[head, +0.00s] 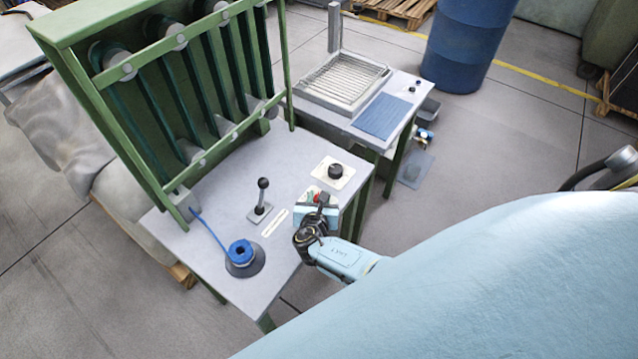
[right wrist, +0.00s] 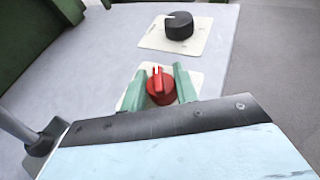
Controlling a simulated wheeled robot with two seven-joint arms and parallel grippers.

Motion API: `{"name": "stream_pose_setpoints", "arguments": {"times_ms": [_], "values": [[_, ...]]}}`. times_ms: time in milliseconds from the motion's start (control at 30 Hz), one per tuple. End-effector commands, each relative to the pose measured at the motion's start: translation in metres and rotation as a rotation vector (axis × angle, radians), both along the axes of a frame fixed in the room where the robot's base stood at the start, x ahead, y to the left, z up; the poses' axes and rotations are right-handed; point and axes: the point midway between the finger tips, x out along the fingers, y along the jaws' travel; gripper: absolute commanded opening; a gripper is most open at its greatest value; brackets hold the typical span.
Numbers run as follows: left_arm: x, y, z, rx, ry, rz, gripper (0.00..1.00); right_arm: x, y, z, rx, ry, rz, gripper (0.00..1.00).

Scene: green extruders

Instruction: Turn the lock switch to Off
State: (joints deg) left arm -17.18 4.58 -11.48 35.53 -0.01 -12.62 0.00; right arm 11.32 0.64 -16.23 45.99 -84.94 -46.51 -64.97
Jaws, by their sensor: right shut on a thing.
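The lock switch is a red rotary knob (right wrist: 160,87) with a raised ridge, on a pale plate on the grey tabletop. In the right wrist view its ridge points away from the gripper. My right gripper (right wrist: 159,86) has its two green fingers on either side of the red knob, shut on it. In the head view my right gripper (head: 318,198) is at the table's right side, and the red knob is mostly hidden by it. Any Off marking is too small to read. My left gripper is not in view.
A black knob on a pale plate (right wrist: 179,26) lies just beyond the red one. A black lever (head: 262,197) stands left of my right gripper. A green frame (head: 70,75) rises behind the tabletop (head: 215,215).

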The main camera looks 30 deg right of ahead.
Motion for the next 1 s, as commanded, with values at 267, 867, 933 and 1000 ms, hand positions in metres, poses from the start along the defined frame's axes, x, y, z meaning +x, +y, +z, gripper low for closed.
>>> {"name": "stream_pose_setpoints", "arguments": {"times_ms": [267, 867, 933, 1000], "values": [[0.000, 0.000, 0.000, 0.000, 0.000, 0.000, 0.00, 0.000, 0.000, 0.000, 0.001, -0.001, -0.001, 0.34], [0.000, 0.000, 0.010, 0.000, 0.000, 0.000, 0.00, -0.014, 0.011, 0.009, 0.002, 0.000, 0.001, 0.51], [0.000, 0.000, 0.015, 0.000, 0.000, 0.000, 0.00, -0.024, 0.019, 0.015, 0.003, 0.000, 0.001, 0.51], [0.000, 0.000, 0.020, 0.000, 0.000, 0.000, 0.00, -0.036, 0.029, 0.021, 0.004, 0.000, 0.002, 0.51]]}}
